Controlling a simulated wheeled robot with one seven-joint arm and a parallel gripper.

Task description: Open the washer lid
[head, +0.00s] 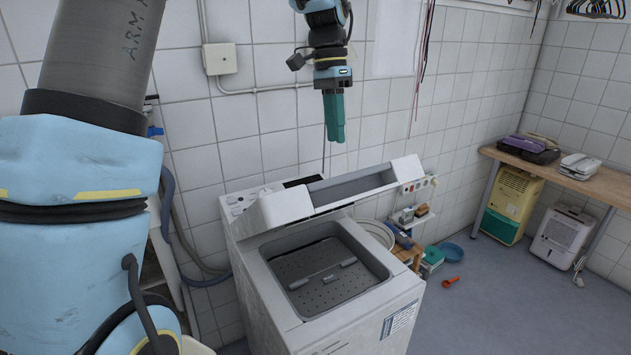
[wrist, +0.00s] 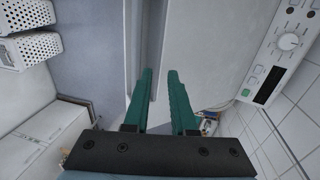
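The white top-loading washer (head: 375,305) stands against the tiled wall. Its lid (head: 283,207) is raised and folded up at the back of the opening, and the perforated drum well (head: 325,275) is exposed. My gripper (head: 337,138) hangs above and behind the raised lid, pointing down, apart from it in the head view. In the wrist view, its two teal fingers (wrist: 160,74) are spread with an empty gap between them. A pale panel of the washer (wrist: 210,45) lies beyond the fingertips; I cannot tell whether they touch it. The washer's control panel (wrist: 290,45) shows at the right there.
Hoses (head: 185,235) run down left of the washer. A small shelf with a basin (head: 378,233) and bottles stands at its right. A wooden bench (head: 590,185) is at far right. The grey floor (head: 500,310) is mostly clear, with a red item (head: 450,282) on it.

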